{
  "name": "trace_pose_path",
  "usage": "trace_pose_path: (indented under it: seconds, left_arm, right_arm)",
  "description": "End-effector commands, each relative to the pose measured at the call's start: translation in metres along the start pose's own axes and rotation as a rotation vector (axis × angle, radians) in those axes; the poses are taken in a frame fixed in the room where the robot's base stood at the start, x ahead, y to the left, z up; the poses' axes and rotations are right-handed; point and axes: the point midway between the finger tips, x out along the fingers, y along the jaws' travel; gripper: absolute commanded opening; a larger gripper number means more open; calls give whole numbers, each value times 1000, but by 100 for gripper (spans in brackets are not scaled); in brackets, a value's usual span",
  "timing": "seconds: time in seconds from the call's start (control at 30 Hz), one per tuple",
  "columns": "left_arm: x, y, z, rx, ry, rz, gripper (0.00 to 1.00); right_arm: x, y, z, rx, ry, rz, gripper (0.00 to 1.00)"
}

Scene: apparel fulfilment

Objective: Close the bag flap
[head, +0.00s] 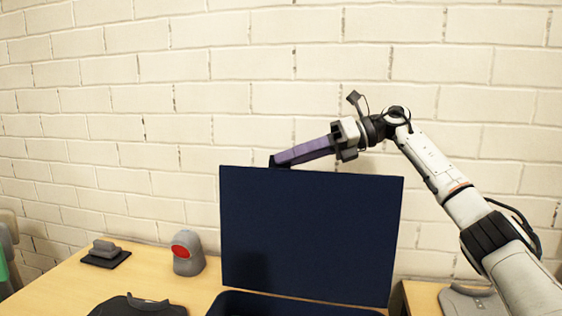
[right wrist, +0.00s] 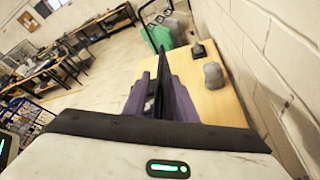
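The bag is dark navy. Its flap (head: 312,235) stands upright as a large flat panel, and the bag body's rim (head: 290,303) shows at the bottom of the head view. My right gripper (head: 278,162), with purple fingers, reaches left just above and behind the flap's top edge. In the right wrist view its purple fingers (right wrist: 160,80) are apart, with a dark narrow shape between them. I cannot tell whether that shape is the flap's edge, or whether the fingers touch the flap. My left gripper is out of view.
A grey item (head: 470,299) lies at right. A white brick wall (head: 200,80) stands close behind.

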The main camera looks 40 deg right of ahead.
Motion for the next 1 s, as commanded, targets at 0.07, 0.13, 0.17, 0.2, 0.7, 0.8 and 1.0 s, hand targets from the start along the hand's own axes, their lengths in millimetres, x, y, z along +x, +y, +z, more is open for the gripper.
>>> trace_pose_path:
  seconds: [0.07,0.13,0.17,0.2,0.7,0.8,1.0]
  left_arm:
    - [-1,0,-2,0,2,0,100]
    - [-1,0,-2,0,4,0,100]
    - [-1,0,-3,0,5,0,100]
    - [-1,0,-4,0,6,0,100]
    - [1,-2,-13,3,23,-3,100]
    - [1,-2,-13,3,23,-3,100]
    - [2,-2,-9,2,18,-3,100]
  right_arm:
    - [10,0,0,0,1,1,25]
    - [16,0,0,0,1,1,25]
    - [18,0,0,0,1,1,25]
    - [20,0,0,1,1,1,25]
    - [22,0,0,0,0,0,0]
    - [22,0,0,0,0,0,0]
    - [22,1,-1,-5,0,-3,0]
